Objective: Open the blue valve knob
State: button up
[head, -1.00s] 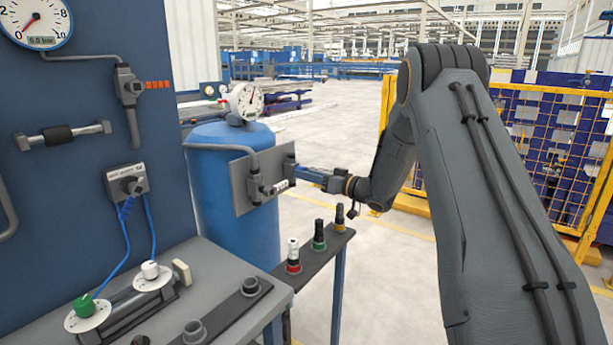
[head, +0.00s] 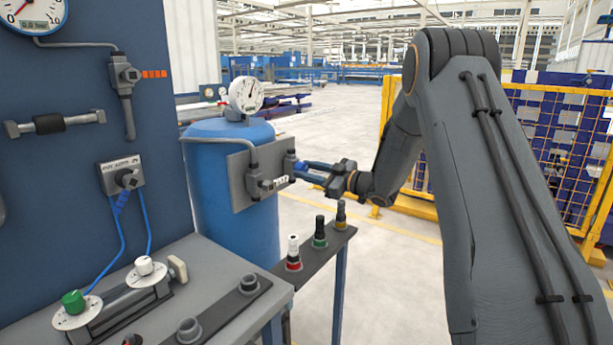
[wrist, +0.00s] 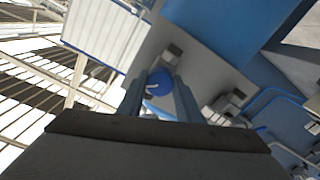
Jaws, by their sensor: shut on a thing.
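The blue valve knob (wrist: 160,82) shows in the wrist view as a round blue cap with a small white mark, between the two fingers of my gripper (wrist: 159,90). The gripper is shut on the knob's sides. In the head view my gripper (head: 303,171) reaches left to the grey valve plate (head: 240,190) in front of the blue tank (head: 200,165). There the fingers hide the knob itself. The wrist view is tilted, and the grey plate fills the space behind the knob.
A round gauge (head: 246,95) stands on top of the tank. A narrow shelf (head: 318,255) with several coloured-ring pegs is below my gripper. A grey bench (head: 220,290) with a green and a white knob is at lower left. A yellow fence (head: 560,150) stands at right.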

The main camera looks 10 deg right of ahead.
jog(key=n+b, duration=0.3)
jog(key=n, duration=0.2)
jog(key=shift+f+n+b, duration=0.1)
jog(key=shift+n+b, duration=1.95)
jog(key=shift+n, duration=0.55)
jog(key=o, duration=1)
jog(key=shift+o, duration=0.2)
jog(key=v, duration=0.8)
